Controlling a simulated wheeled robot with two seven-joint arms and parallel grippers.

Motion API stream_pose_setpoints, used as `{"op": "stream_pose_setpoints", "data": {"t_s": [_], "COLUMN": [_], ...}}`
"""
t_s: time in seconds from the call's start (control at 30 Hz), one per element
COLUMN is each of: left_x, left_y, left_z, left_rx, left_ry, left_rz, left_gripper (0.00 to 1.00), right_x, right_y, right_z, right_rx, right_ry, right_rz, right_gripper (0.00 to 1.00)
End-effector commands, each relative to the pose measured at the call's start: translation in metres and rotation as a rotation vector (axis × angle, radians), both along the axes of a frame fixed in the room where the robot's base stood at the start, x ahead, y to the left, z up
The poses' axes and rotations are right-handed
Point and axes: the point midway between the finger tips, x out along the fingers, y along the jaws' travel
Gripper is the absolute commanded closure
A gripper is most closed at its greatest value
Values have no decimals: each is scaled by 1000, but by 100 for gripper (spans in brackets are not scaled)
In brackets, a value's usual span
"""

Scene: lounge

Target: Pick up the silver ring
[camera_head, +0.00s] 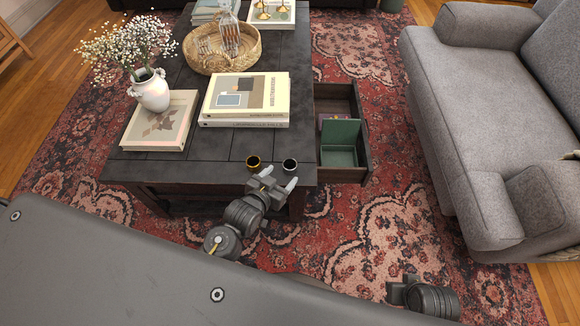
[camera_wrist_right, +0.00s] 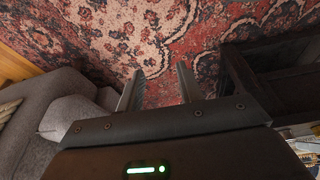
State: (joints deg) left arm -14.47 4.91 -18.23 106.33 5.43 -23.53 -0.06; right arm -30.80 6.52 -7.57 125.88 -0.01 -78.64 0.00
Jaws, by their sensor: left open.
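The silver ring (camera_head: 290,165) stands near the front right corner of the dark coffee table top. A gold ring (camera_head: 253,163) stands to its left, a little apart. My left gripper (camera_head: 279,177) is open and empty at the table's front edge, just in front of the two rings. One fingertip is near the gold ring and the other is just below the silver ring in the picture; I cannot tell whether they touch. My right gripper (camera_head: 400,287) is low over the rug at the lower right. In the right wrist view its fingers (camera_wrist_right: 159,88) are apart with nothing between them.
The coffee table (camera_head: 220,145) holds books (camera_head: 245,98), a vase of white flowers (camera_head: 152,92) and a wicker tray (camera_head: 210,65). An open drawer (camera_head: 365,150) with a green box (camera_head: 338,157) juts out at its right. A grey sofa (camera_head: 480,95) stands farther right.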

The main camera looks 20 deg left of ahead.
Motion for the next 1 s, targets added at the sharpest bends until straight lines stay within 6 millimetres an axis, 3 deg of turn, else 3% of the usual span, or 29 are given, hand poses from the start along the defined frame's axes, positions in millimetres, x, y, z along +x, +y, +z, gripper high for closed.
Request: {"op": "stream_pose_setpoints", "data": {"t_s": [0.2, 0.53, 0.8, 1.0], "left_x": [32, 45, 81, 89], "left_y": [-7, -10, -14, -16], "left_z": [-14, -20, -35, -38], "left_rx": [0, 0, 1, 1], "left_ry": [-1, 0, -1, 0], "left_rz": [1, 1, 0, 0], "left_gripper": [33, 33, 33, 33], "right_x": [-3, -4, -11, -13], "right_y": [-1, -1, -2, -3], "right_z": [13, 21, 44, 51], "right_rx": [0, 0, 1, 0], "right_ry": [-9, -12, -28, -31], "right_rz": [-1, -2, -3, -4], "right_gripper": [64, 64, 64, 64]}}
